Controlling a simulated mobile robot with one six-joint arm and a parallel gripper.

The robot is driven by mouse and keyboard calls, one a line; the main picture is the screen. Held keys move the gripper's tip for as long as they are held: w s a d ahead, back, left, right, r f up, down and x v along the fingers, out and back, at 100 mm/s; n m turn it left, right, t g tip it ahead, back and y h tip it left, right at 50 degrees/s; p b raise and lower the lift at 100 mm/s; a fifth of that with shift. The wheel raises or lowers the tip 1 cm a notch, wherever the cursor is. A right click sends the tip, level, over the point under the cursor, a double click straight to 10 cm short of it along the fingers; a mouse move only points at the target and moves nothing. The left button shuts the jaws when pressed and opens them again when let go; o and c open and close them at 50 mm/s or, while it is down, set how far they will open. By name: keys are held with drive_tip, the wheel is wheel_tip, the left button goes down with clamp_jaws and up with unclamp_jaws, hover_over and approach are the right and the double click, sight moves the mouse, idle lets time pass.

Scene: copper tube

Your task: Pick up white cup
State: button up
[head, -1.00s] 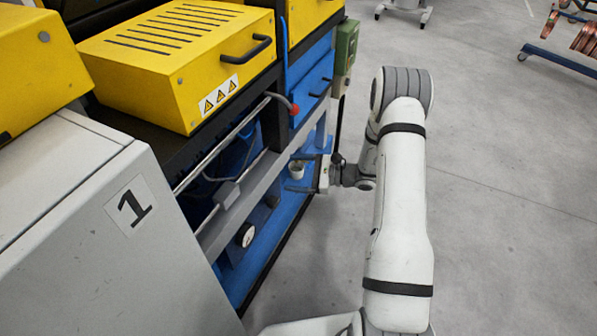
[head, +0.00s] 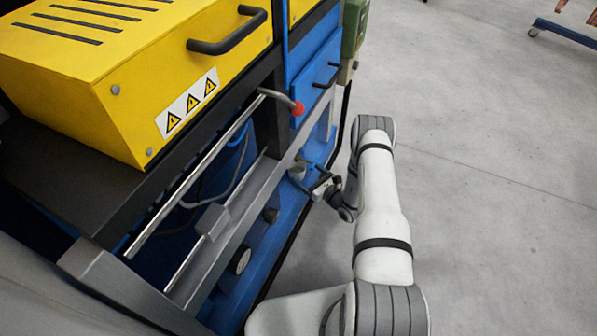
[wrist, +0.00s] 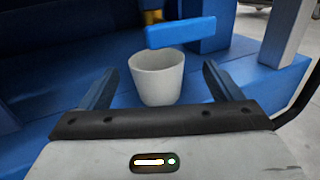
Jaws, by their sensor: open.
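The white cup (wrist: 157,80) stands upright on a blue surface in the wrist view. It lies between and slightly beyond the two dark fingers of my gripper (wrist: 156,88), which is open with nothing held. The cup's near lower edge reaches close to the gripper body. In the head view the cup (head: 297,171) is small and partly covered, on the blue base of the machine. My gripper (head: 312,180) is beside it there, coming from the right.
A blue bar (wrist: 180,32) sits just behind and above the cup. A grey post (wrist: 287,33) stands to the right in the wrist view. The machine's grey rail (head: 235,200) runs left of the gripper in the head view. Open grey floor (head: 480,200) lies to the right.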

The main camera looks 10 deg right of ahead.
sight(303, 172)
drive_tip(key=b+x, duration=0.1)
drive_tip(key=x, duration=0.3)
drive_tip(key=shift+s+a+f, duration=0.1)
drive_tip(key=shift+a, duration=0.1)
drive_tip(key=shift+c, duration=0.4)
drive_tip(key=shift+s, duration=0.1)
drive_tip(key=c, duration=1.1)
